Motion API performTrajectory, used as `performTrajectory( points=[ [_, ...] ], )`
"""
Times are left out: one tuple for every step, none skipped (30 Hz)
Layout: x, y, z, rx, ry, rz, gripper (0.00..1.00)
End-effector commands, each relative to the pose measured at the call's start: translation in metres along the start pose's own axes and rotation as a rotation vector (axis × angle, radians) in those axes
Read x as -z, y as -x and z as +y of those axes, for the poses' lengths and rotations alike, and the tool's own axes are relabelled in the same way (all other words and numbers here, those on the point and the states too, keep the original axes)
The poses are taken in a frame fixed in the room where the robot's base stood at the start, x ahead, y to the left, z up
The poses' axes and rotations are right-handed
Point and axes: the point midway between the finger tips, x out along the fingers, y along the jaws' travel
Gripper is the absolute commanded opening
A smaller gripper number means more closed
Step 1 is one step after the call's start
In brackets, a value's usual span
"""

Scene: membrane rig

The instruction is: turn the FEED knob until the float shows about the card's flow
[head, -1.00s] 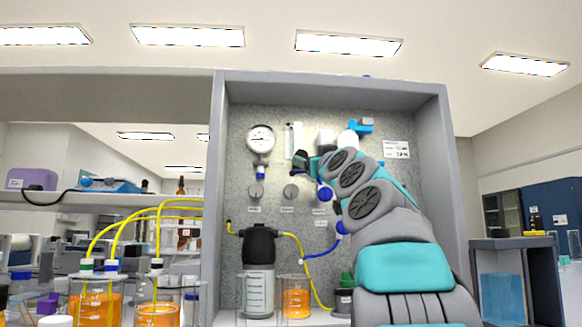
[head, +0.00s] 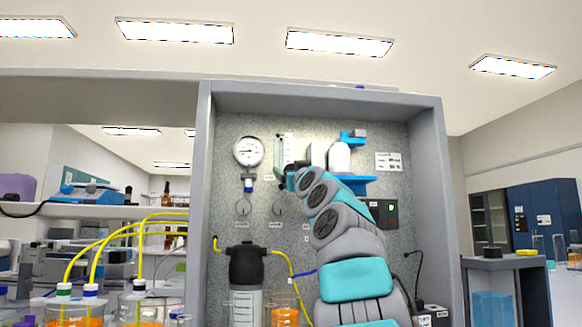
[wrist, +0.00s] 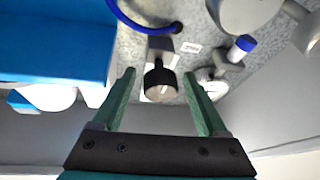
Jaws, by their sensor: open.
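My gripper (head: 292,174) is in front of the panel, just below the upright float tube (head: 286,142). In the wrist view my gripper (wrist: 158,76) is open, with green fingers on either side of a dark round knob (wrist: 160,84). I see gaps beside the knob and cannot tell whether it is touched. Its label is unreadable, so I cannot confirm that it is FEED. Two grey round knobs (head: 243,208) and (head: 279,208) sit lower on the panel. The white card (head: 389,162) hangs at the right. The float and the card's figures are too small to read.
A round gauge (head: 248,151) is left of the tube. A black-topped filter (head: 247,264) and orange-filled beaker (head: 285,314) stand below. Yellow tubing (head: 160,217) runs at the left.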

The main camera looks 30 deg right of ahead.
Motion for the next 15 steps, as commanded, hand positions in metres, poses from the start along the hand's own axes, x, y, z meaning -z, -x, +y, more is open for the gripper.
performTrajectory(
  points=[
    [-0.0002,0.0,0.0,0.0,0.0,0.0,0.76],
    [-0.0003,0.0001,0.0,0.0,0.0,0.0,0.76],
    [-0.0003,0.0002,0.0,0.0,0.0,0.0,0.76],
    [-0.0004,0.0002,0.0,0.0,0.0,0.0,0.76],
    [-0.0003,0.0002,0.0,0.0,0.0,0.0,0.76],
    [-0.0004,0.0002,0.0001,0.0,0.0,0.0,0.72],
    [-0.0003,0.0003,0.0,0.0,0.0,0.0,0.69],
    [-0.0003,0.0003,0.0,0.0,0.0,0.0,0.65],
    [-0.0003,0.0003,0.0,0.0,0.0,0.0,0.61],
    [-0.0002,0.0003,0.0,0.0,0.0,0.001,0.58],
    [-0.0003,0.0003,0.0001,0.0,0.0,0.0,0.54],
    [-0.0003,0.0003,0.0,0.0,0.0,0.0,0.5],
    [-0.0004,0.0002,0.0001,0.0,0.0,0.0,0.46],
    [-0.0001,0.0003,0.0,0.0,0.0,0.001,0.43],
    [-0.0002,0.0003,0.0,0.0,0.0,0.0,0.38]
  ],
)
